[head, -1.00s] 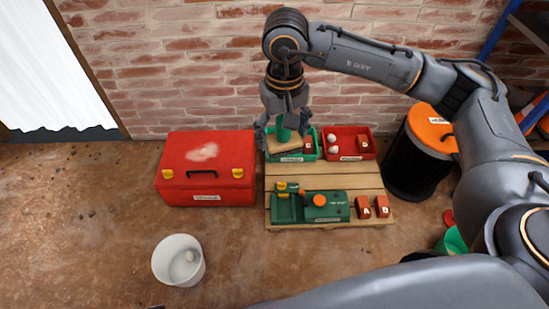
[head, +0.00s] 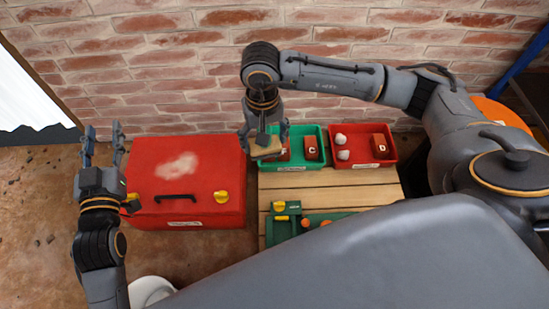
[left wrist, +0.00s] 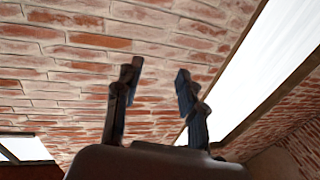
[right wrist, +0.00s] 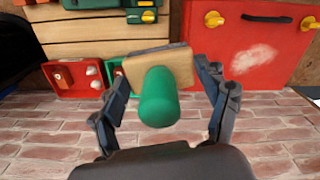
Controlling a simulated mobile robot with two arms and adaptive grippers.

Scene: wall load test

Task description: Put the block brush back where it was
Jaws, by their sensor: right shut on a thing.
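The block brush has a wooden block (right wrist: 176,66) and a green handle (right wrist: 158,97). My right gripper (head: 264,138) is shut on it. In the right wrist view its fingers (right wrist: 163,100) are on either side of the handle. In the head view the block (head: 259,150) is at the left end of the green bin (head: 307,160), beside the red toolbox (head: 190,212); I cannot tell whether it touches either. The fingers and arm hide most of the handle there. My left gripper (head: 103,150) is open and empty, at the toolbox's left side; it also shows in the left wrist view (left wrist: 153,95).
The green bin holds red blocks. A red bin (head: 378,162) beside it holds white balls and a red block. Both stand on a slatted wooden platform (head: 350,195) against the brick wall. A green case (head: 283,228) is partly hidden by my body. A white bucket (head: 148,290) is front left.

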